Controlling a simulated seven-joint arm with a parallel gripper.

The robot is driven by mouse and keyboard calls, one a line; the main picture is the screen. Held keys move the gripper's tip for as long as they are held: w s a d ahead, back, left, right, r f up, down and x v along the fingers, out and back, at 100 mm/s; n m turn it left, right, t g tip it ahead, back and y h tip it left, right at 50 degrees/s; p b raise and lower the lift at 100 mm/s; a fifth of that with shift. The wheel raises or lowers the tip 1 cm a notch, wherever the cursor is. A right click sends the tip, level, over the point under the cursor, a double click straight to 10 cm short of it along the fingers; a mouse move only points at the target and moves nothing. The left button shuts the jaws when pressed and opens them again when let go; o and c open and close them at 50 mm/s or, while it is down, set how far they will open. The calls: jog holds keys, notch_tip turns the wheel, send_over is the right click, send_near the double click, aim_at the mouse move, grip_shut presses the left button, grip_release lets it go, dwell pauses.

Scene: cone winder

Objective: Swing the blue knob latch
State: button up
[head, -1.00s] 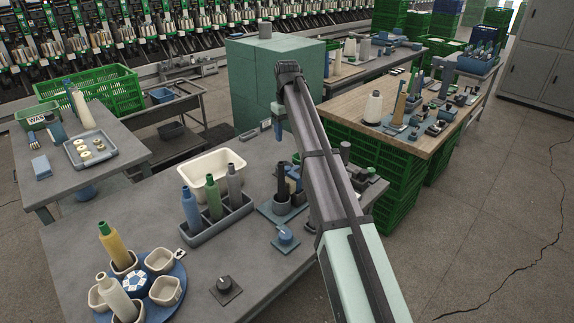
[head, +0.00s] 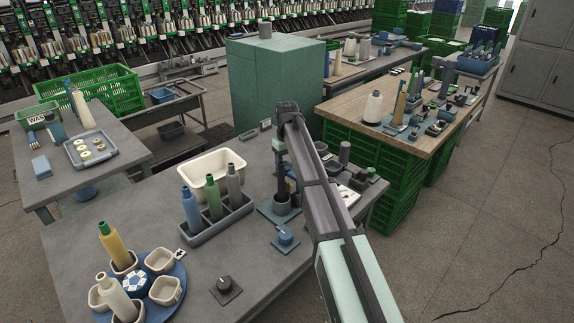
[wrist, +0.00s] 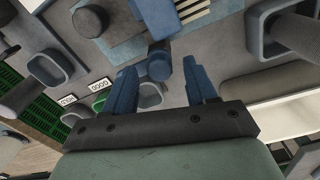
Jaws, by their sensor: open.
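In the head view a blue knob (head: 285,235) sits on a small square plate near the table's right edge. I cannot tell which of these is the latch, or whether any finger touches the smaller piece. My gripper (wrist: 160,68) is open, its two blue fingers pointing down at the bench. In the head view my arm hides part of the bench behind it.
A bottle rack (head: 215,222), a cream bin (head: 208,172) and a black knob (head: 224,285) are on the same grey table. Green crates (head: 390,190) stand to the right under the wooden bench.

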jog(key=shift+f, duration=0.25)
jog(key=shift+c, duration=0.2)
grip_shut()
dwell(0.3)
